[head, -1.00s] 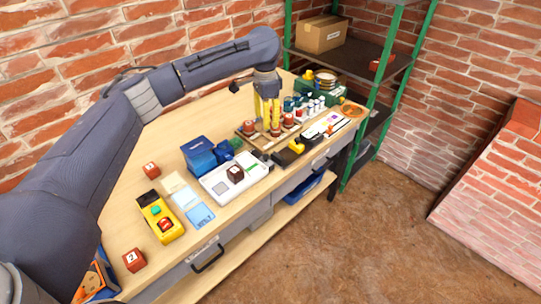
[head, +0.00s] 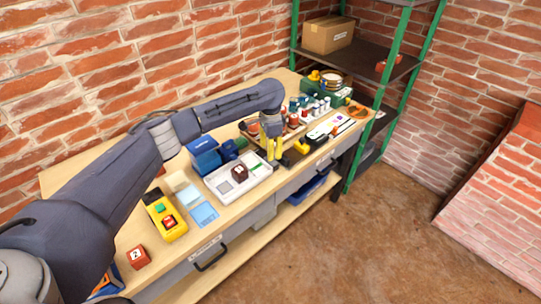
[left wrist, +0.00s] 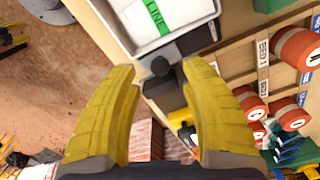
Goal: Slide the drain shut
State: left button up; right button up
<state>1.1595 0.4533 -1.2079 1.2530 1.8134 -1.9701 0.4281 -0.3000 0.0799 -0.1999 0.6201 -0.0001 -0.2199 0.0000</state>
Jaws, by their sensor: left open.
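A white tray (head: 222,183) with a dark red block (head: 239,173) and a green strip (head: 257,167) lies along the front of the bench. In the left wrist view, the tray's rim (left wrist: 125,32) and green strip (left wrist: 156,15) show at the top. A black drain slide with a raised knob (left wrist: 166,88) sits at the tray's end. My left gripper (head: 274,157) is open and low over that end. In the left wrist view its yellow fingers (left wrist: 158,72) stand either side of the black part, with no clear contact.
A wooden rack with red rollers (left wrist: 295,47) and several small bottles (head: 312,105) lie right of the tray. A yellow button box (head: 165,217) is to the left. A shelf (head: 375,65) stands at the back right.

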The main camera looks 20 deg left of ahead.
pick_arm(q)
jog(key=shift+f, duration=1.5)
jog(key=shift+c, duration=0.2)
grip_shut()
